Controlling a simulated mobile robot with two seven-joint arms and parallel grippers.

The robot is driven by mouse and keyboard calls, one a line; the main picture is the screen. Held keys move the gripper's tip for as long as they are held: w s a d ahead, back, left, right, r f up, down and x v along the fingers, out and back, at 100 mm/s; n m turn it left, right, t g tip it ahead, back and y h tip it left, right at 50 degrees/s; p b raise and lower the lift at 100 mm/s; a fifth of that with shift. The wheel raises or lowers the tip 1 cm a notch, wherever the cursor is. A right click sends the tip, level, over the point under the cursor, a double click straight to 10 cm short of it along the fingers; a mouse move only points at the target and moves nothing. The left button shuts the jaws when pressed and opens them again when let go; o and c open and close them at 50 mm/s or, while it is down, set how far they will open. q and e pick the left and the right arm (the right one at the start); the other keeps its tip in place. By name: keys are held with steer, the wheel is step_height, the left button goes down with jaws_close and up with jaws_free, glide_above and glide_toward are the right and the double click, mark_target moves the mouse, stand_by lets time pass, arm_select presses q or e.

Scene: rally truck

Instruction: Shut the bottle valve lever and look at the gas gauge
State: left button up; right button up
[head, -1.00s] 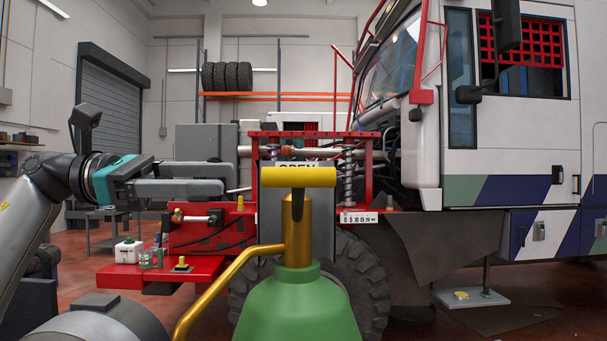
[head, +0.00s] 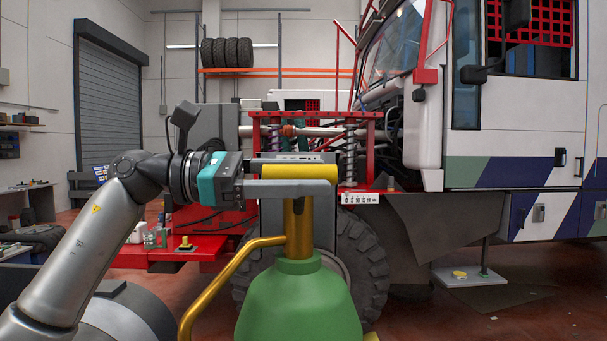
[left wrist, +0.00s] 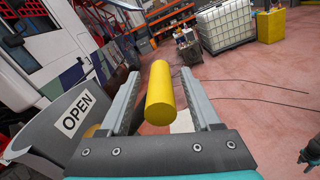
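The yellow valve lever (head: 290,172) lies crosswise on top of a brass valve stem (head: 298,235) on a green gas bottle (head: 298,305). My left gripper (head: 331,176) is open around the lever, one finger in front of it and one behind. In the left wrist view, the yellow lever (left wrist: 160,92) sits between the two fingers of my left gripper (left wrist: 159,76), with a gap on each side. A grey plate with an OPEN label (left wrist: 74,114) is beside the left finger there. I cannot make out a gas gauge.
A brass pipe (head: 215,280) curves down from the valve on the left. The truck (head: 515,140) and its red front frame (head: 312,118) stand behind the bottle. A white caged tank (left wrist: 226,25) stands farther off in the left wrist view.

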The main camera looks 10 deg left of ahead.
arm_select(q)
jaws_close()
stand_by(0.3)
steer(key=shift+f, duration=0.1)
stand_by(0.9)
